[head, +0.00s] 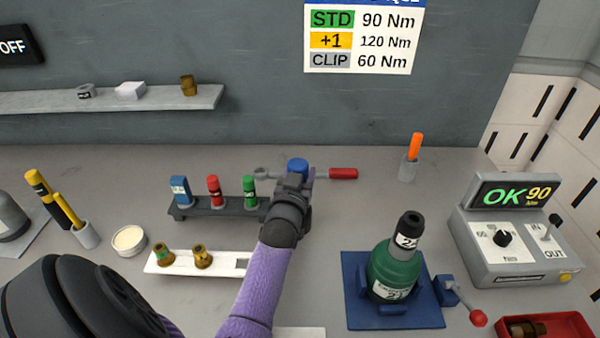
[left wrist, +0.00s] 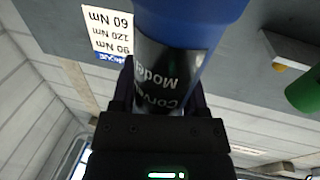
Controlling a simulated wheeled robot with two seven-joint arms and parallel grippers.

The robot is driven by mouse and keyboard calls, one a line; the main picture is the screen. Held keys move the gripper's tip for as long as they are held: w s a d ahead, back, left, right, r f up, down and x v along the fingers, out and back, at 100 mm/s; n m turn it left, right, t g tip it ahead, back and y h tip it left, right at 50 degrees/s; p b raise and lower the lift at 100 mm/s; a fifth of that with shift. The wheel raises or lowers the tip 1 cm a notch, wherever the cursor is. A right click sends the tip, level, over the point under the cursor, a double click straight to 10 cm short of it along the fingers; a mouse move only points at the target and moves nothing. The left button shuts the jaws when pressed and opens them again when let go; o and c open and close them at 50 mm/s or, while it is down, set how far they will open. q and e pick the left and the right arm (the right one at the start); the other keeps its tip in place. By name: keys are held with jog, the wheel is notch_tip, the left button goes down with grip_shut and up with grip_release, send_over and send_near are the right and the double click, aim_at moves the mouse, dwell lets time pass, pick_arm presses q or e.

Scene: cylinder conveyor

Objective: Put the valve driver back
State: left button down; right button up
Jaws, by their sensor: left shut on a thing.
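My left gripper (head: 296,182) is shut on a blue-topped driver (head: 297,165), just right of the tool rack (head: 222,209). In the left wrist view the driver (left wrist: 185,60) shows a blue upper part and a black label reading roughly "Corva… Model", between the fingers. The rack holds a blue tool (head: 180,190), a red tool (head: 214,190) and a green tool (head: 249,191). The rack's right end is hidden behind my gripper and wrist, so I cannot tell whether the driver touches it. My right gripper is out of view.
A red-handled wrench (head: 343,173) lies behind my gripper. A green gas cylinder (head: 393,270) stands in a blue holder at right, beside the OK 90 control box (head: 513,240). A white tray (head: 222,262) with brass valves lies in front of the rack.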

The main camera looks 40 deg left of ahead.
aim_at(300, 158)
pick_arm(q)
jog(key=shift+f+b, duration=0.65)
jog(key=shift+f, duration=0.2)
grip_release()
notch_tip(300, 158, up, 6)
jog(key=p, duration=0.6)
jog(key=shift+r, duration=0.1)
